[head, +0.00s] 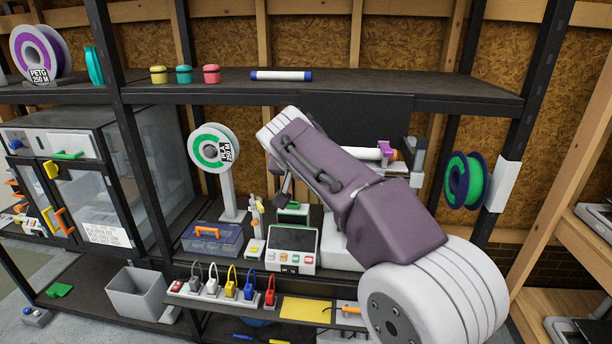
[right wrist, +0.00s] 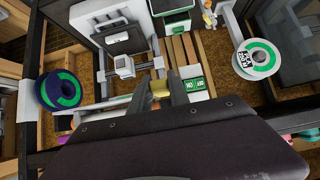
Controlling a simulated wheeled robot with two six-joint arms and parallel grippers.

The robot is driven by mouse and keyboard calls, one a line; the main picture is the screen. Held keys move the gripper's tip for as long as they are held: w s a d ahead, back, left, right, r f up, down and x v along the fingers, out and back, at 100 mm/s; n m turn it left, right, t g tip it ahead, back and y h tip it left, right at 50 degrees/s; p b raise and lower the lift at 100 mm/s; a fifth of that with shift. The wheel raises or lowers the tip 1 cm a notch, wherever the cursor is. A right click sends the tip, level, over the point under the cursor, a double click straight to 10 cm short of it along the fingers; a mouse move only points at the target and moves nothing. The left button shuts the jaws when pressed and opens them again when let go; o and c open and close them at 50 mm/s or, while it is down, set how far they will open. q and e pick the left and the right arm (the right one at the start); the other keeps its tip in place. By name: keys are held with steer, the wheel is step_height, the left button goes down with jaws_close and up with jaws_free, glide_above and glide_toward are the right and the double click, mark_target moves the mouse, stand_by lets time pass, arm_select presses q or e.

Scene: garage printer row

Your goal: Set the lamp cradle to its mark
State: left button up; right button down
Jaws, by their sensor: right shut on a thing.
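My right arm reaches in from the lower right in the head view and hides much of the printer behind it. My right gripper (right wrist: 161,90) shows in the right wrist view, shut on a small yellow thing (right wrist: 160,88). I cannot tell whether this is part of the lamp cradle. The printer (right wrist: 125,38) stands beyond the fingers, with a pale block (right wrist: 122,65) on its frame. No mark for the cradle can be made out. My left gripper is not in view.
A white-and-green spool (head: 213,150) stands left of my arm; a blue-and-green spool (head: 466,180) hangs at the right post. A blue toolbox (head: 212,237) and a screened control box (head: 292,248) stand on the bench. The upper shelf (head: 400,98) runs above.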

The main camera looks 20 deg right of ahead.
steer(key=shift+r, duration=0.35)
steer(key=c, duration=1.4)
jaws_free()
steer(key=shift+w+d, duration=0.1)
steer(key=shift+o, duration=0.8)
steer(key=shift+w+d+f, duration=0.1)
steer(key=shift+w+f, duration=0.1)
steer(key=shift+f, duration=0.1)
steer(key=v, duration=0.9)
steer(key=shift+s+f, duration=0.1)
steer(key=shift+f, duration=0.1)
